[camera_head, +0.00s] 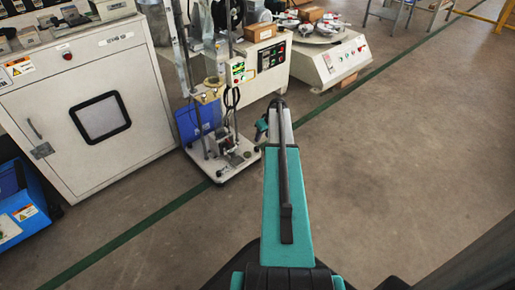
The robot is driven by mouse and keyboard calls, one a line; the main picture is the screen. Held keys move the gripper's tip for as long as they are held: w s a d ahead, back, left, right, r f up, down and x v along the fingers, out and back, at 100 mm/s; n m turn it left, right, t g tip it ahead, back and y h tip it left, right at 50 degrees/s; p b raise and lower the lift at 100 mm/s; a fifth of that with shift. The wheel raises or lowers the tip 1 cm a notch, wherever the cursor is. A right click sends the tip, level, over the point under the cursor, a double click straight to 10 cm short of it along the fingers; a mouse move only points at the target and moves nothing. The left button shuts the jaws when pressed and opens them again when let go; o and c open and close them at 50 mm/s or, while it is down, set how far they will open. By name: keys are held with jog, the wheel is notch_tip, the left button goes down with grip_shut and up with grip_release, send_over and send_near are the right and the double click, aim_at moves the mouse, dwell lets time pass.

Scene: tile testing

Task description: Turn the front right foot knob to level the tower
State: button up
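The tower (186,50) is a tall, narrow test stand with upright metal columns. Its white base plate (236,170) sits low, close to the floor. The base's front corner is visible, but its feet are too small to make out, and I cannot pick out the front right foot knob. My teal arm reaches forward from the bottom, just right of the base. A small teal and dark part at its far end, probably my gripper (261,129), shows beside the base's right side. Its fingers cannot be made out, nor whether it touches anything.
A control box (272,55) and a white machine (335,60) with a round top stand behind. A green line crosses the floor (420,130); the right side is open.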

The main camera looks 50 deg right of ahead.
aim_at(257, 148)
jog(key=b+x, duration=0.5)
jog(key=x, duration=0.7)
jog(key=shift+f, duration=0.1)
grip_shut()
